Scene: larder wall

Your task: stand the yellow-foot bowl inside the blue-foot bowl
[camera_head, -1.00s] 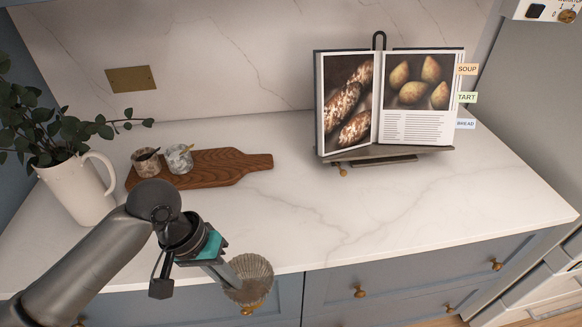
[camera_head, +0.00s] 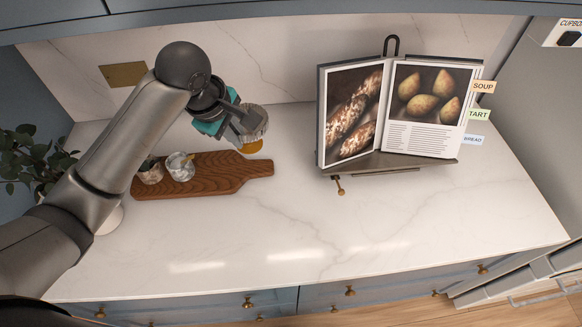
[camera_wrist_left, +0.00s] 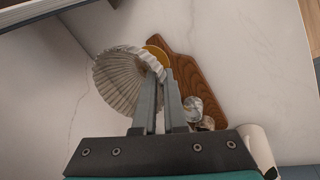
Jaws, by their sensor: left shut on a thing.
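The yellow-foot bowl (camera_head: 251,122) is pale and fluted, with a yellow-orange foot at its lower side in the head view. My left gripper (camera_head: 236,132) is shut on its wall and holds it above the back of the counter, near the handle of the wooden board. In the left wrist view the bowl (camera_wrist_left: 118,82) hangs at the fingertips of the gripper (camera_wrist_left: 160,85), tilted, with the foot towards the board. No blue-foot bowl shows in either view. My right gripper is not in view.
A wooden board (camera_head: 218,180) with two small marbled pots (camera_head: 180,167) lies on the counter. A plant in a white jug stands at left, partly behind my arm. A cookbook (camera_head: 420,108) on a stand is at back right. The counter's middle and front are clear.

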